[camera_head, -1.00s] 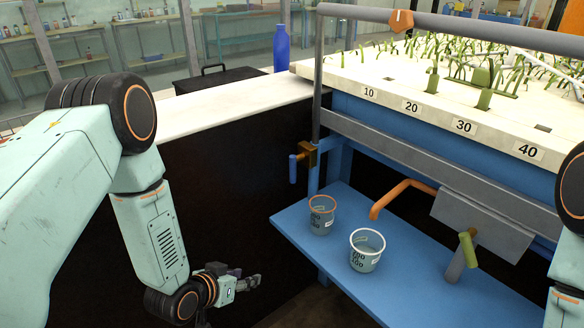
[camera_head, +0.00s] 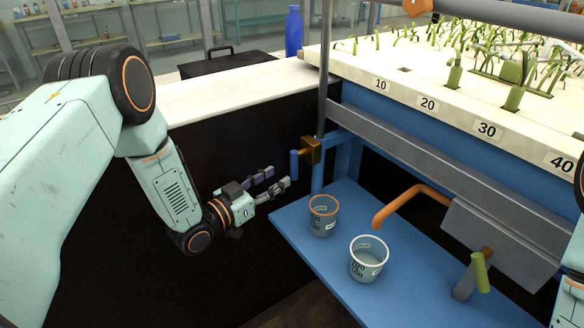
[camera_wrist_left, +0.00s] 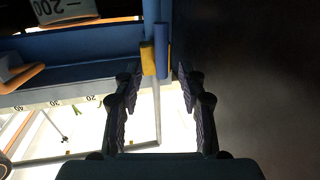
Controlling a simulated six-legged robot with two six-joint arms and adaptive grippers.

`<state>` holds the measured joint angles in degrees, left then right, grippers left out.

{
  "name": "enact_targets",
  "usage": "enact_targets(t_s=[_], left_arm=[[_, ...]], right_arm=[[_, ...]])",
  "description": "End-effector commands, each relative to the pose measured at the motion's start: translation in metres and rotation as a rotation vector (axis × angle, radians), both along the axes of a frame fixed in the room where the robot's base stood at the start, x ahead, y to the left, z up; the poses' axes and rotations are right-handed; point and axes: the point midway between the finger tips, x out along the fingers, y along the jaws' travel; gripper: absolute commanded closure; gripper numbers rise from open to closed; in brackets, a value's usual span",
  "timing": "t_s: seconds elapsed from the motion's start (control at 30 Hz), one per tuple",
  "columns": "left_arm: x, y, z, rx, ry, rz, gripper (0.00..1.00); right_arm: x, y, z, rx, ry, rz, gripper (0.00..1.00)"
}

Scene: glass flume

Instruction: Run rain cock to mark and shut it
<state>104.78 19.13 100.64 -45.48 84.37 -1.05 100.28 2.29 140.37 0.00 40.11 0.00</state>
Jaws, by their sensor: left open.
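The rain cock is a brass valve (camera_head: 312,150) with a blue handle (camera_head: 294,163) that hangs down, at the blue frame's left post. In the left wrist view the blue handle (camera_wrist_left: 162,48) and the brass body (camera_wrist_left: 148,58) lie just beyond and between the fingertips. My left gripper (camera_head: 280,179) is open and empty, its fingers pointing at the handle from the left, a little below it and apart from it. An orange-rimmed cup (camera_head: 322,218) and a white-rimmed cup (camera_head: 369,260) with printed marks stand on the blue shelf. My right gripper is out of view.
An orange spout pipe (camera_head: 408,198) juts out over the blue shelf (camera_head: 420,295). A green-handled lever (camera_head: 480,272) stands at the right. The white planted bed (camera_head: 400,72) bears number labels. A blue bottle (camera_head: 293,32) stands behind the white ledge.

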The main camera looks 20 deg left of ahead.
Motion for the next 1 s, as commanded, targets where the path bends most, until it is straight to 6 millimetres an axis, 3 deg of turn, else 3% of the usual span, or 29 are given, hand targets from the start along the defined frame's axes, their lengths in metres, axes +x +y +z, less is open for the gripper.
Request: enact_targets(t_s=[0.4, 0.77, 1.0], left_arm=[[0.052, -0.025, -0.002, 0.002, 0.001, 0.0, 0.59], [0.061, -0.028, -0.001, 0.0, 0.004, 0.003, 0.59], [0.06, -0.029, -0.001, 0.0, 0.004, 0.002, 0.78]], right_arm=[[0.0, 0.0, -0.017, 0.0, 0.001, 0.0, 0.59], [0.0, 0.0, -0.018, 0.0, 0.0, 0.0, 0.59], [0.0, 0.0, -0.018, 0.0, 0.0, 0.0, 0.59]])
